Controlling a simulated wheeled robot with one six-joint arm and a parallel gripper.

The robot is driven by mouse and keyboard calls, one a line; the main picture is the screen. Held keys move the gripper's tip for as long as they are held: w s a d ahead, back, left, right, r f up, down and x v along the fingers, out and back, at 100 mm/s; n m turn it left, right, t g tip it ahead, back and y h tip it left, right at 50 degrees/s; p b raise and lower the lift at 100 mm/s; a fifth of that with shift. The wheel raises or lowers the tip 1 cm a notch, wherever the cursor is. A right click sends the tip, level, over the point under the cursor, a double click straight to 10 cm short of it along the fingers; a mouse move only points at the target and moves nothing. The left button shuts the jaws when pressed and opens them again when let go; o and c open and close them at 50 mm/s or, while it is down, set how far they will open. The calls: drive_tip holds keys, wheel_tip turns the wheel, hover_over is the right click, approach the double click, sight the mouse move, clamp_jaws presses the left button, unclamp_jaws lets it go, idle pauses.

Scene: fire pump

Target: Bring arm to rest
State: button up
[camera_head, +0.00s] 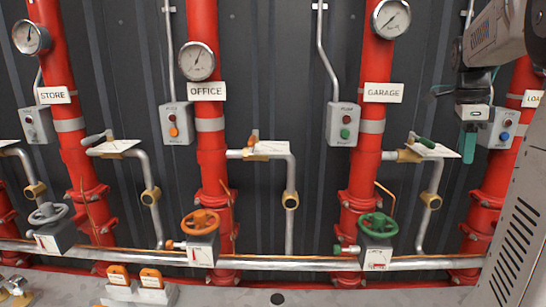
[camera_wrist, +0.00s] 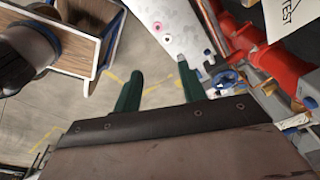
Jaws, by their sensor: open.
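My gripper (camera_head: 470,138) hangs at the right side of the head view, in front of the wall, with its green fingers pointing down. It is near the control box at the far right pipe. In the wrist view the two green fingers (camera_wrist: 158,92) stand apart with nothing between them, so my gripper is open and empty. My arm (camera_head: 497,40) comes in from the upper right corner of the head view. Beyond the fingers the wrist view shows floor with yellow markings.
Red pipes stand along the dark wall, labelled STORE (camera_head: 55,95), OFFICE (camera_head: 207,91) and GARAGE (camera_head: 384,92). Grey (camera_head: 48,213), orange (camera_head: 200,222) and green (camera_head: 377,226) handwheels sit low. A wooden-sided cart (camera_wrist: 85,40) stands at left in the wrist view.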

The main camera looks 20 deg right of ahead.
drive_tip(key=s+a+f+n, duration=0.3)
drive_tip(key=a+n, duration=0.6)
drive_tip(key=a, duration=0.3)
drive_tip(key=s+a+f+n+t+y, duration=0.1)
drive_tip(key=s+a+f+n, duration=0.3)
drive_tip(key=a+n, duration=0.5)
drive_tip(key=s+a+f+n+t, duration=0.1)
drive_tip(key=s+a+f+n, duration=0.3)
drive_tip(key=a+n, duration=0.6)
drive_tip(key=a+f, duration=0.1)
drive_tip(key=a, duration=0.5)
drive_tip(key=shift+s+a, duration=0.15)
drive_tip(key=shift+s, duration=0.1)
